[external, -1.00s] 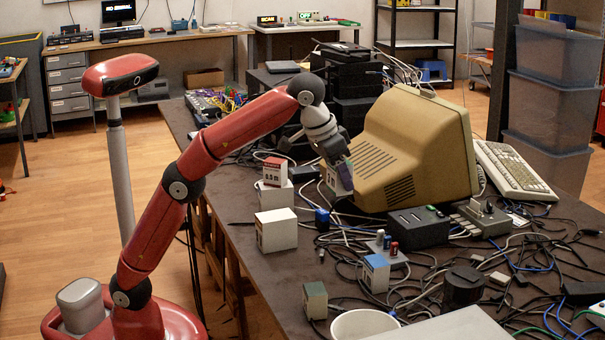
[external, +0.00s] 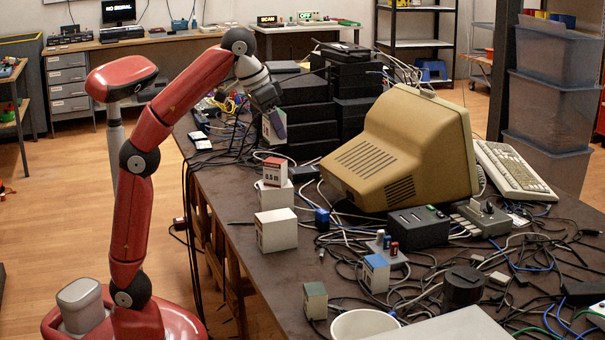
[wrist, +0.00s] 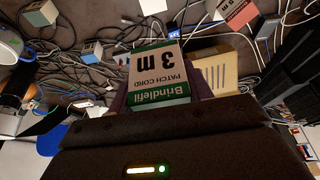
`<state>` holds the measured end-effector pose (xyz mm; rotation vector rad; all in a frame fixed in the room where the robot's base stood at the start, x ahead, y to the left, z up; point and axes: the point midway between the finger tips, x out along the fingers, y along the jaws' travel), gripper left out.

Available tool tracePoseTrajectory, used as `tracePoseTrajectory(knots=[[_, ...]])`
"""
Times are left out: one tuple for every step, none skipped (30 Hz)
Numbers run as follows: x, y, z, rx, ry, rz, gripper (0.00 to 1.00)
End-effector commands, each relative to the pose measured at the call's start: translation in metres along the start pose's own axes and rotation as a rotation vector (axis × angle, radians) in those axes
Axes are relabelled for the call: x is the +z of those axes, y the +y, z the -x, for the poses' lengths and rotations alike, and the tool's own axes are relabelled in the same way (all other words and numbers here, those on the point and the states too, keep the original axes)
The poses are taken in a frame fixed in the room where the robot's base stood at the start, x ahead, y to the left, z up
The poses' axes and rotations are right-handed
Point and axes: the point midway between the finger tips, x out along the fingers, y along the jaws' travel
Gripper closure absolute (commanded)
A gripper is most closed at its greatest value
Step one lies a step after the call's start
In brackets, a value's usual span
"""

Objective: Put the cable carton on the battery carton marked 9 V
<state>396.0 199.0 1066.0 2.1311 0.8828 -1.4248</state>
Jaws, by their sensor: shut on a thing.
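My gripper (external: 274,112) is shut on a white and green patch cord carton (external: 267,131), held in the air above the far left part of the bench. In the wrist view this cable carton (wrist: 158,78) reads "3 m" upside down. A white carton (external: 277,231) with a red-marked side stands near the bench's left edge, its top bare. I cannot read 9 V on any carton. Both white cartons stand apart from my gripper, closer to the external camera.
A beige monitor (external: 405,145) stands right of the cartons. Black boxes (external: 306,125) are stacked just right of my gripper. A blue-topped carton (external: 376,273), a green-grey carton (external: 315,301) and a white cup (external: 364,325) stand nearer. Loose cables cover much of the bench.

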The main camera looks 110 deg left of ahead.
Motion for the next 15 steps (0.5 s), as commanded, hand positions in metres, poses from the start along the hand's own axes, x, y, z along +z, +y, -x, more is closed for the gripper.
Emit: tracePoseTrajectory(knots=[[0.004, 0.0, -0.005, 0.001, -0.003, -0.003, 0.76], [0.006, 0.0, -0.009, 0.001, -0.002, -0.004, 0.76], [0.008, 0.0, -0.014, 0.0, -0.002, -0.004, 0.76], [0.011, 0.0, -0.02, 0.0, -0.002, -0.003, 0.76], [0.013, 0.0, -0.026, -0.001, -0.002, -0.002, 0.76], [0.016, 0.0, -0.033, 0.0, -0.002, -0.002, 0.76], [0.018, 0.0, -0.039, 0.0, -0.003, -0.003, 0.76], [0.021, 0.0, -0.045, 0.0, -0.002, -0.004, 0.76], [0.027, 0.0, -0.06, 0.0, -0.003, -0.003, 0.76], [0.03, 0.0, -0.068, 0.0, -0.002, -0.003, 0.76], [0.033, 0.0, -0.075, 0.0, -0.001, -0.003, 0.76], [0.037, 0.0, -0.085, -0.001, -0.002, -0.002, 0.76], [0.04, 0.0, -0.092, -0.001, -0.001, -0.002, 0.76], [0.043, 0.0, -0.099, -0.001, -0.001, -0.003, 0.76], [0.046, 0.0, -0.107, -0.001, -0.001, -0.003, 0.76]])
